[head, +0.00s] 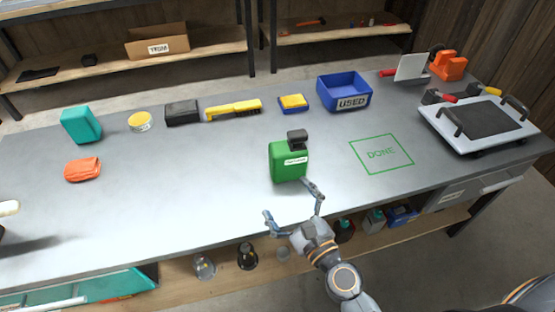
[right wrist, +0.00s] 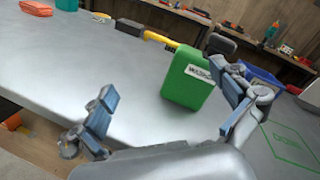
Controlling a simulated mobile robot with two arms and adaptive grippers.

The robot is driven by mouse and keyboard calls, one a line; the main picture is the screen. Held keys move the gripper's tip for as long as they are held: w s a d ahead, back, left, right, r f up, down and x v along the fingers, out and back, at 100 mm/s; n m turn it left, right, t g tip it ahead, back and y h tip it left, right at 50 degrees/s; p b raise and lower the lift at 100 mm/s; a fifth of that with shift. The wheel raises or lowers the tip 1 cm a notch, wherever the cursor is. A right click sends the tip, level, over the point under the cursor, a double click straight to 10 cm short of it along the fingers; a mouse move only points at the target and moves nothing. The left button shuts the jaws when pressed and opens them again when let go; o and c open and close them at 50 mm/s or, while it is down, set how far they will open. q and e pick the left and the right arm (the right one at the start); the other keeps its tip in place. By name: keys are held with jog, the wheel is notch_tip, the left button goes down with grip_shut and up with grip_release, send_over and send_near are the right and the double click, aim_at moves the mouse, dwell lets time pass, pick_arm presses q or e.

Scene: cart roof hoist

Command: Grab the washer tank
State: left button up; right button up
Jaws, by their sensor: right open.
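The washer tank is most likely the green container (head: 287,162) with a dark cap and a white label, upright near the front middle of the workbench. It also shows in the right wrist view (right wrist: 187,82), just beyond the fingers. My right gripper (head: 292,203) is open and empty at the bench's front edge, just short of the green container. In the right wrist view its fingers (right wrist: 165,110) are spread wide, the right finger partly overlapping the container's right side in the picture. I cannot tell whether they touch. My left gripper is not in view.
A green outlined square marked DONE (head: 381,153) lies right of the container. A blue USED bin (head: 344,103), a yellow brush (head: 234,109) and a teal block (head: 81,125) stand behind. The bench front is mostly clear.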

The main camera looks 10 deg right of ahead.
jog(key=w+d+m+h, duration=0.1)
jog(key=d+m+h, duration=0.3)
jog(key=m, duration=0.4)
jog(key=m+h+p, duration=0.1)
jog(key=m+p, duration=0.1)
send_near(285, 140)
jog(key=shift+w+d+f+t, duration=0.15)
jog(key=shift+w+f, duration=0.1)
jog(key=shift+w, duration=0.15)
jog(key=shift+w+d+f+t, duration=0.1)
jog(key=shift+w+f+t, duration=0.1)
jog(key=shift+w, duration=0.25)
jog(key=shift+w+f, duration=0.2)
jog(key=shift+w, duration=1.25)
jog(key=shift+w+f, duration=0.15)
jog(key=shift+w, duration=1.35)
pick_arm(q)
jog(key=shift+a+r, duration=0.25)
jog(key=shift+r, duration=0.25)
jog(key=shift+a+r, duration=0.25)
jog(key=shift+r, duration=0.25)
pick_arm(e)
jog(key=shift+s, duration=0.1)
jog(key=shift+c, duration=0.4)
jog(key=shift+r, duration=0.1)
jog(key=c, duration=1)
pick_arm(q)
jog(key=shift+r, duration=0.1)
